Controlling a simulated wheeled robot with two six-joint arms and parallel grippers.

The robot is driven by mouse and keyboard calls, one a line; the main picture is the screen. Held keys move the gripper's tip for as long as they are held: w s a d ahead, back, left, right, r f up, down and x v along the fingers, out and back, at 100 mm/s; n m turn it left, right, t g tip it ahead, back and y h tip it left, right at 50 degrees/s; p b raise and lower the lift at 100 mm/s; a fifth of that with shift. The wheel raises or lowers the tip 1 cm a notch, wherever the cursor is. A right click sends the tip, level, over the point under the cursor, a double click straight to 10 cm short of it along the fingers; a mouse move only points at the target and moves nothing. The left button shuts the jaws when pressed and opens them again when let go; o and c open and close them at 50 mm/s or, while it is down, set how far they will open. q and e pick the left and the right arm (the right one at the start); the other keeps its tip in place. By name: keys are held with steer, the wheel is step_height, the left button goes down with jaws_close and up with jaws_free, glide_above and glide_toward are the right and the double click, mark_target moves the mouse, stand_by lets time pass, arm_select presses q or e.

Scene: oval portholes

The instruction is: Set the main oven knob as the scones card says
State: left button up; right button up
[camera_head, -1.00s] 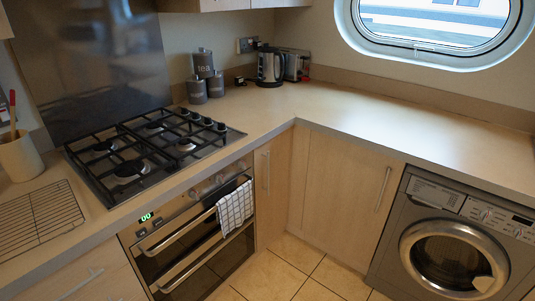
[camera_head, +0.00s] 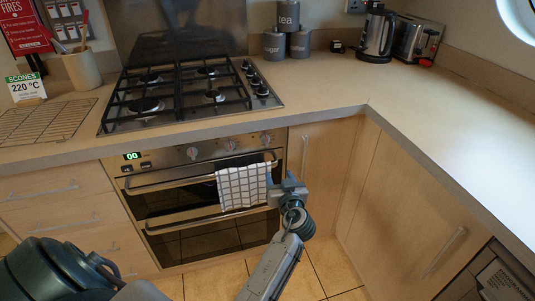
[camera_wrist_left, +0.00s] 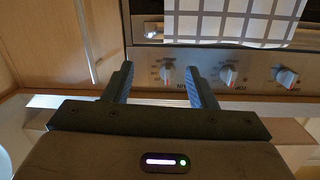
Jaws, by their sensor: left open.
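The scones card (camera_head: 27,87) stands at the far left of the counter and reads 220 °C. The oven front has three silver knobs above the upper door handle. The rightmost knob (camera_head: 266,139) appears at left in the upside-down left wrist view (camera_wrist_left: 167,75); its small label seems to read MAIN. Its setting is too small to read surely. My left gripper (camera_head: 289,181) is open and empty, below and right of that knob in the head view. In the wrist view the knob shows between its spread fingers (camera_wrist_left: 161,69); I see no contact. My right gripper is not in view.
A checked towel (camera_head: 243,186) hangs on the upper oven handle beside my left gripper. The middle knob (camera_head: 231,145) and left knob (camera_head: 193,152) are close by. The hob (camera_head: 190,93) sits above. The counter at right (camera_head: 440,125) is clear.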

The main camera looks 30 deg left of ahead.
arm_select(q)
steer(key=n+y, duration=0.2)
glide_toward(267, 143)
steer(key=p+x, duration=0.2)
steer(key=x, duration=0.6)
steer(key=shift+d, duration=0.1)
steer(key=shift+w+a, duration=0.4)
steer(key=shift+a, duration=0.1)
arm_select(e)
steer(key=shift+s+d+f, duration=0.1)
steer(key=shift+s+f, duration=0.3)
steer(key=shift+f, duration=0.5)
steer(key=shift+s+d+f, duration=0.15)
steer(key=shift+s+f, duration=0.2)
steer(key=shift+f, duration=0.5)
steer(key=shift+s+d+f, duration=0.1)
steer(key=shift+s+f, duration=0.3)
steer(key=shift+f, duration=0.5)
arm_select(q)
steer(key=shift+f, duration=0.1)
steer(key=c, duration=1)
